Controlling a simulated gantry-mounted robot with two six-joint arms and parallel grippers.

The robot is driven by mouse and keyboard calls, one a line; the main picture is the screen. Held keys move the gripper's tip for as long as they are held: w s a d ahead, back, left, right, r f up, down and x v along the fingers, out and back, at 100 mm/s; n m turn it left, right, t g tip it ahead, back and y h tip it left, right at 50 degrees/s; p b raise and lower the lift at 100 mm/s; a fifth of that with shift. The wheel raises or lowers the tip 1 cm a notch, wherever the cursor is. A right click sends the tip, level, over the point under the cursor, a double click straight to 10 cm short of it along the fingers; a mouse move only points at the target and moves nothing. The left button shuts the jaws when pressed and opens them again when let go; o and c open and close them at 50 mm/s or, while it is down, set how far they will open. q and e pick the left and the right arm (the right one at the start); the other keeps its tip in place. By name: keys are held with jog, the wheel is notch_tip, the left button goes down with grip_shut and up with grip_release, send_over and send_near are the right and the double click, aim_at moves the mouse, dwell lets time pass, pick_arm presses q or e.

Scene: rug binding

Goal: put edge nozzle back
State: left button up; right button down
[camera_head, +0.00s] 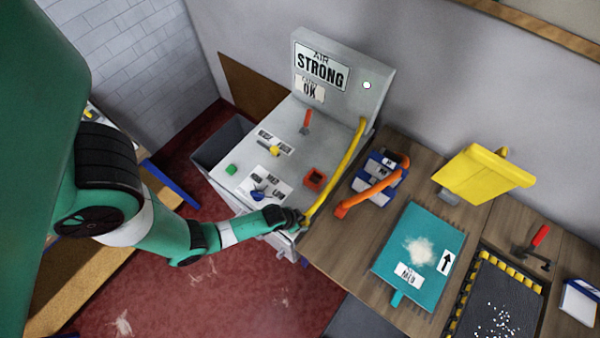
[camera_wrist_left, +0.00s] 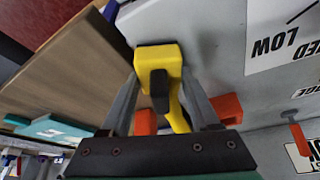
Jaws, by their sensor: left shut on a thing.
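My left gripper (camera_head: 301,219) is at the front right edge of the grey machine top, beside the wooden table. It is shut on a yellow nozzle (camera_wrist_left: 158,58), which sits between the fingers in the left wrist view, with a dark piece on it. A yellow hose (camera_head: 346,165) runs from the gripper up to the machine's back panel. I take this yellow piece as the edge nozzle; its tip is hard to make out in the head view. A red square holder (camera_head: 315,179) stands on the machine top, left of the hose. My right gripper is out of view.
The grey machine (camera_head: 245,190) carries a red lever (camera_head: 306,122), a yellow knob, a blue knob and a green button. A teal board (camera_head: 435,228), yellow stand (camera_head: 485,172) and black tray (camera_head: 500,300) are farther right.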

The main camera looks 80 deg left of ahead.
pick_arm(q)
jog(key=o, duration=1.2)
jog(key=shift+f, duration=0.1)
jog(key=shift+r+p, duration=0.3)
jog(key=shift+r, duration=0.05)
jog(key=p+v, duration=0.5)
jog(key=v, duration=0.6)
jog(key=shift+s+r, duration=0.25)
